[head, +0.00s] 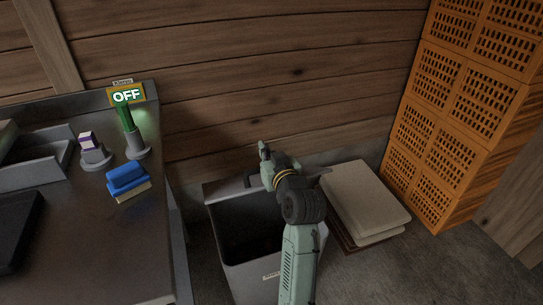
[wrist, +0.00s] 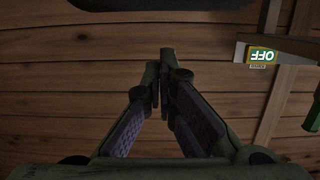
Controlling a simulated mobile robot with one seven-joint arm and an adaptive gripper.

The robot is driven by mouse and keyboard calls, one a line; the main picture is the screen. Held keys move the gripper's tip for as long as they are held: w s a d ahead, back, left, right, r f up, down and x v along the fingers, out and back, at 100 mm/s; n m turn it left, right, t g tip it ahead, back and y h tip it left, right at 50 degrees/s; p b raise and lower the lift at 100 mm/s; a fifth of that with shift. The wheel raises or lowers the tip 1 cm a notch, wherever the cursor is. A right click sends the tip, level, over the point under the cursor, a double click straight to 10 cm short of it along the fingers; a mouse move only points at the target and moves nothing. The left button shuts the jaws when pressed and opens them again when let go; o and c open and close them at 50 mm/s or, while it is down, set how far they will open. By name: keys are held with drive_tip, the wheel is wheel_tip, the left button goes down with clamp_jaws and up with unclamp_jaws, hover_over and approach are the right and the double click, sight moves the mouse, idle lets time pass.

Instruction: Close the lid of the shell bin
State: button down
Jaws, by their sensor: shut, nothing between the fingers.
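The shell bin (head: 246,281) is a grey box standing on the floor in the middle of the head view, with a small label on its front. Its top is open and its inside is dark. A grey strip (head: 224,190) runs along its back edge; it looks like the raised lid, but the arm hides part of it. My gripper (head: 264,150) is above the back of the bin, near the plank wall. In the wrist view, my gripper (wrist: 165,62) is shut and empty, with the wall behind its fingertips. I cannot tell whether it touches the lid.
A metal bench (head: 95,225) with a blue block (head: 126,179) and a green-lit OFF sign (head: 126,96) stands at left. Folded pale sacks (head: 364,200) lie right of the bin. Orange crates (head: 447,130) are stacked at far right. Floor is clear at lower right.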

sight(256, 171)
drive_tip(key=shift+w+f+p, duration=0.2)
drive_tip(key=shift+f+p, duration=0.2)
drive_tip(key=shift+f, duration=0.8)
drive_tip(key=shift+s+f, duration=0.35)
